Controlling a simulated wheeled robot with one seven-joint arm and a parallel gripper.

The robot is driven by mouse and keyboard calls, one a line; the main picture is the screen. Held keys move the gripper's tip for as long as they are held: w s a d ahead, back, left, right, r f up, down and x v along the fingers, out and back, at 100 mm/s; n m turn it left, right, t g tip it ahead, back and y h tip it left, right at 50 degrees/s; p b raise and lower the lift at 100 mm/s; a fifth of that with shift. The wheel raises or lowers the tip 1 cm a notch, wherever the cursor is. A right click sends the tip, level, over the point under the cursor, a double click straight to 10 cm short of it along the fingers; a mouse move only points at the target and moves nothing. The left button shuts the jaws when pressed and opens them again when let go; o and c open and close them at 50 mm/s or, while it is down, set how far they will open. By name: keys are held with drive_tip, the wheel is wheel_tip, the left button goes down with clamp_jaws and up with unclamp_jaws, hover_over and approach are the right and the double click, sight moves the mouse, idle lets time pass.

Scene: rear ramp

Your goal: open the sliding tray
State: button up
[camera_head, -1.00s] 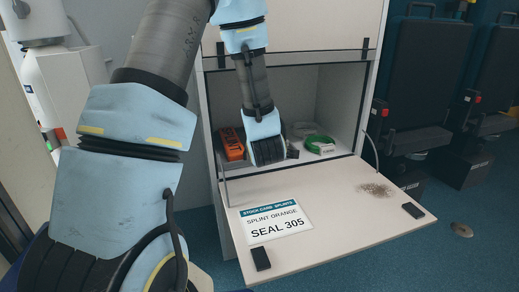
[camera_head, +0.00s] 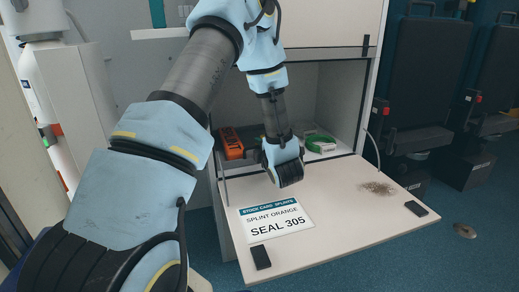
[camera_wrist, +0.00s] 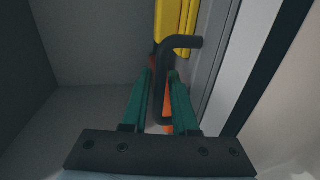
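The sliding tray itself cannot be made out for certain. In the wrist view, a dark bent bar handle (camera_wrist: 183,42) stands out from a grey edge on the right and runs down between the green fingers of my gripper (camera_wrist: 161,75). The fingers are apart, one on each side of the bar, with a narrow gap showing; firm contact cannot be seen. In the head view my wrist hangs at the mouth of the open cabinet compartment (camera_head: 335,100) and hides my fingers.
The cabinet's flap (camera_head: 340,225) is folded down, bearing a "SEAL 305" label (camera_head: 275,219). An orange case (camera_head: 231,143) and a green coil (camera_head: 320,140) lie in the compartment. A yellow object (camera_wrist: 176,20) shows in the wrist view. Dark seats (camera_head: 430,80) stand to the right.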

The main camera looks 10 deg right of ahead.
drive_tip(key=shift+x, duration=1.1)
drive_tip(key=c, duration=0.4)
clamp_jaws()
drive_tip(key=shift+w+r, duration=0.1)
drive_tip(key=shift+r, duration=0.05)
